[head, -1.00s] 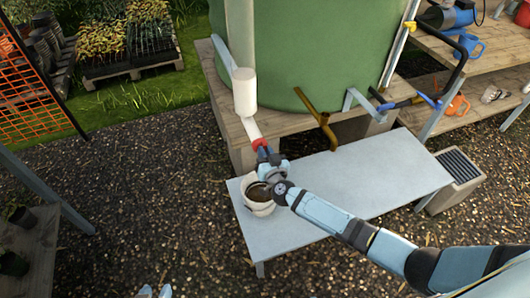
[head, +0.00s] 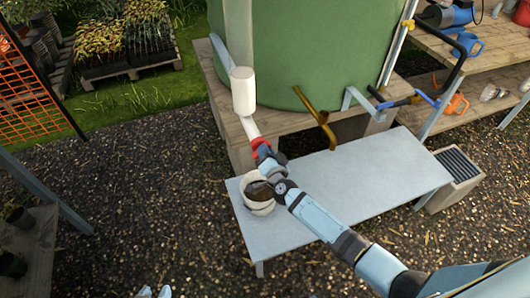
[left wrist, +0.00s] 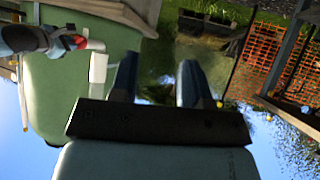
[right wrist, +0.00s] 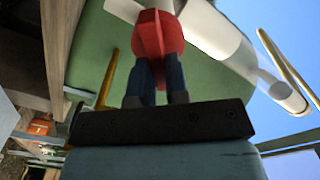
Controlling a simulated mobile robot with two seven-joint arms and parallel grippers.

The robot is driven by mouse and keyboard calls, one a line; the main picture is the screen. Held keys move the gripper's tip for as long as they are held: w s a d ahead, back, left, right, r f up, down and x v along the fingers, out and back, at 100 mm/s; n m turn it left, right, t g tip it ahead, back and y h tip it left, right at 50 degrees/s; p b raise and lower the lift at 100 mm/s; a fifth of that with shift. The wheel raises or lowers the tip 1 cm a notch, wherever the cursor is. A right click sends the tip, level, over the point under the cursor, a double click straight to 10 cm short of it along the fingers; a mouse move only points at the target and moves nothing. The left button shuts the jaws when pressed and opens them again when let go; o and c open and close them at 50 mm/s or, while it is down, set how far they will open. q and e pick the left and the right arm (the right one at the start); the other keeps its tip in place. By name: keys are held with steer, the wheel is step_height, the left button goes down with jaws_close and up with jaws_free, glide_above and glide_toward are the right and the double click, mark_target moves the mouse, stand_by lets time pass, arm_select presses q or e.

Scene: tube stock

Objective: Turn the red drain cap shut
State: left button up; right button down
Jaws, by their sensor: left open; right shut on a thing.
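The red drain cap (head: 257,143) sits at the lower end of the white pipe (head: 248,126), beside the green tank. My right gripper (head: 264,156) is shut on the cap. In the right wrist view the two dark fingers (right wrist: 157,88) close on the raised rib of the red cap (right wrist: 157,35). I cannot tell how far the cap is turned. My left gripper (left wrist: 158,78) is open and empty, well away from the cap. Only its pale tips (head: 154,292) show at the bottom edge of the head view. The left wrist view shows the cap (left wrist: 80,42) too.
A white bucket (head: 258,206) with brown contents stands under the cap on a grey bench (head: 340,186). A brown tap (head: 318,118) sticks out of the green tank (head: 300,50) to the right. Open gravel (head: 140,190) lies to the left.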

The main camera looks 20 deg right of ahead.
arm_select(q)
steer(key=f+b, duration=0.1)
steer(key=b, duration=0.2)
steer(key=shift+w+d+f, duration=0.1)
steer(key=shift+w, duration=0.05)
arm_select(e)
steer(key=m, duration=0.5)
steer(key=f+m, duration=0.1)
steer(key=m, duration=0.2)
steer(key=shift+d, duration=0.1)
steer(key=shift+m, duration=0.4)
arm_select(q)
steer(key=shift+d, duration=0.1)
steer(key=shift+f, duration=0.1)
arm_select(e)
steer(key=c, duration=1.1)
jaws_free()
steer(key=shift+r, duration=0.1)
steer(key=shift+s, duration=0.15)
arm_select(q)
steer(key=shift+r+p, duration=0.3)
steer(key=shift+p, duration=0.25)
arm_select(e)
steer(key=s, duration=0.7)
steer(key=shift+s+d, duration=0.15)
